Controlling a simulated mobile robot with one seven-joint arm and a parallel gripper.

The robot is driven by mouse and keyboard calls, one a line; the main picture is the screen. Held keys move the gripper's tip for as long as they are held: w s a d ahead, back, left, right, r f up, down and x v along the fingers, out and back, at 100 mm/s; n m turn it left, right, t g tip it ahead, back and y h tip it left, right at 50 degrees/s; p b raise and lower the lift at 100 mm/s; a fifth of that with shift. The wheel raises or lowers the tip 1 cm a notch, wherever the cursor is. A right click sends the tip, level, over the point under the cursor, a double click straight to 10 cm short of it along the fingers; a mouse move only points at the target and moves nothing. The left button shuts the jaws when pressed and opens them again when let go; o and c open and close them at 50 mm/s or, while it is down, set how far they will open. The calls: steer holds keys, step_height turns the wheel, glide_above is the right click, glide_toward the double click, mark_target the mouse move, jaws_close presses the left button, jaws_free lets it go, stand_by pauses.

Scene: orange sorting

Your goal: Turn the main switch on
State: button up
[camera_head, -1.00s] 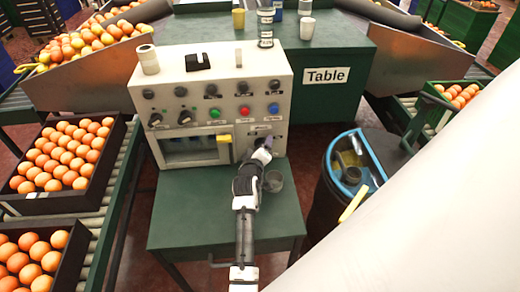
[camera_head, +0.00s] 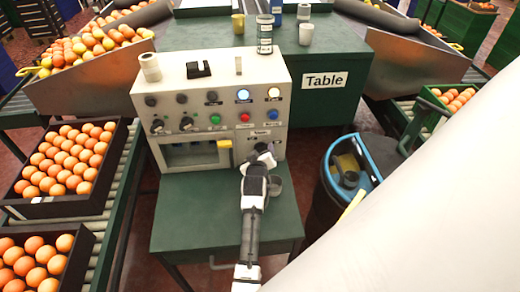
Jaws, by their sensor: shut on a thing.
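The grey control box (camera_head: 140,105) stands on the green table, with knobs, coloured buttons and lamps on its front. My gripper (camera_head: 262,150) is at the lower right of that front, just below a small label. It is shut on the main switch there, which is mostly hidden behind the gripper. Two lamps in the top row are lit: a bluish-white one (camera_head: 243,96) and a warm white one (camera_head: 274,92). Green (camera_head: 215,118), red (camera_head: 245,117) and blue (camera_head: 272,115) buttons sit in the row below.
A yellow part (camera_head: 225,143) is beside the box's lower opening, left of my gripper. A tape roll (camera_head: 150,67) and a black item (camera_head: 198,69) lie on the box. Orange crates (camera_head: 70,160) are at left; a blue-rimmed bin (camera_head: 330,160) is at right.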

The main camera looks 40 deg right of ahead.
steer(key=shift+s+m+y, duration=0.1)
steer(key=shift+m+y, duration=0.4)
steer(key=shift+m, duration=0.3)
steer(key=shift+t, duration=0.3)
steer(key=o, duration=1)
steer(key=b+v, duration=0.2)
steer(key=v, duration=1.1)
steer(key=shift+s+a+r, duration=0.15)
steer(key=shift+s+r, duration=0.15)
